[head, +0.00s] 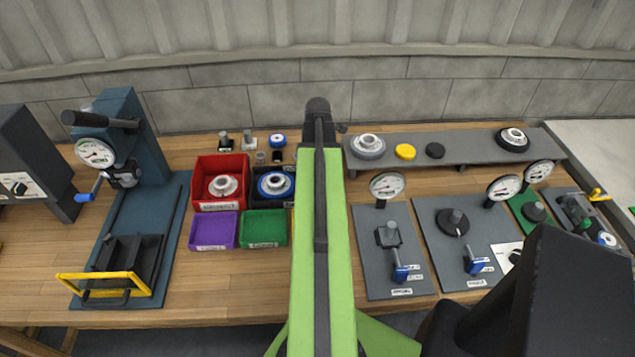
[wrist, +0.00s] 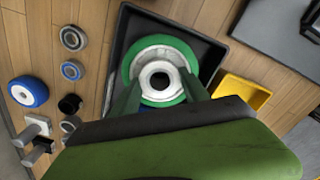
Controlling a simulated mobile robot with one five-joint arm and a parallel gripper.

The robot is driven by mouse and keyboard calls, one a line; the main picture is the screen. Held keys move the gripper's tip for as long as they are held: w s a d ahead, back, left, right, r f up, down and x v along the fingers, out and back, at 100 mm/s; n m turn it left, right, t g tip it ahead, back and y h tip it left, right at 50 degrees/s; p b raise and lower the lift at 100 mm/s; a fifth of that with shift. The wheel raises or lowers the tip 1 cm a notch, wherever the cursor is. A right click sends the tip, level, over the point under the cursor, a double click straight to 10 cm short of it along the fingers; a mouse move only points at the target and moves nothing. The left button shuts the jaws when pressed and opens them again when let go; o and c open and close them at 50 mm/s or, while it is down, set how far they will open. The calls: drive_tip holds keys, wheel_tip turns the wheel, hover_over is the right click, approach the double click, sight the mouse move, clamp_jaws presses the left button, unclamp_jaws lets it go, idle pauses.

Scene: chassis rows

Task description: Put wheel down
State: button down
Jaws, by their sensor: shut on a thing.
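In the wrist view my gripper (wrist: 161,92) is shut on a green wheel (wrist: 132,65) with a pale hub and a dark centre hole. The wheel shows within the outline of a black bin (wrist: 207,45). I cannot tell whether it touches the bin's floor. A blue-rimmed wheel (head: 276,185) sits in a dark bin left of my arm. Another pale wheel (head: 222,186) sits in a red bin (head: 219,165).
A yellow bin (wrist: 240,92) adjoins the black bin. Purple (head: 213,231) and green (head: 263,229) bins stand in front. A blue press (head: 130,190) stands left. A grey shelf (head: 470,152) and gauge plates (head: 392,250) are right. Loose bearings (wrist: 72,38) and a blue wheel (wrist: 28,91) lie behind.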

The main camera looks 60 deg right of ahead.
drive_tip(key=shift+f, duration=0.4)
drive_tip(key=c, duration=0.6)
unclamp_jaws()
drive_tip(key=shift+o, duration=0.2)
drive_tip(key=shift+s, duration=0.1)
wheel_tip(320, 180, up, 12)
drive_tip(key=p, duration=1.2)
drive_tip(key=shift+r, duration=0.2)
